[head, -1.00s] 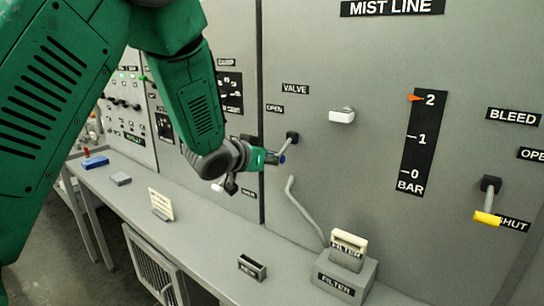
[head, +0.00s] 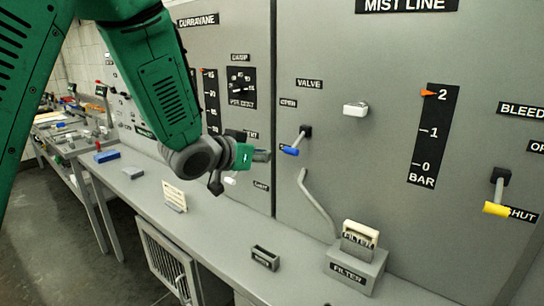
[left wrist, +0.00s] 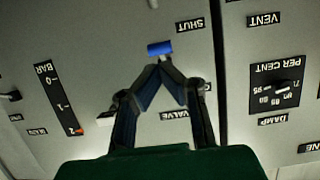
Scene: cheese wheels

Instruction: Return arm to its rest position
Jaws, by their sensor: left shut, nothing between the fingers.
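My left gripper (head: 262,156) hangs in front of the grey panel, left of the blue-ended valve lever (head: 292,151), with a small gap between them in the head view. The lever slants down and left from its dark pivot, below the VALVE and OPEN labels. In the left wrist view, which shows the panel upside down, the gripper's fingertips (left wrist: 163,65) meet with nothing between them. The blue handle (left wrist: 160,48) shows just beyond the tips. My right gripper is in neither view.
A bench (head: 215,232) runs along the panel. On it stand a filter block (head: 355,269), a small open holder (head: 265,258) and a cream card (head: 175,197). A bent grey pipe (head: 318,203) and a yellow-ended bleed lever (head: 497,209) are to the right.

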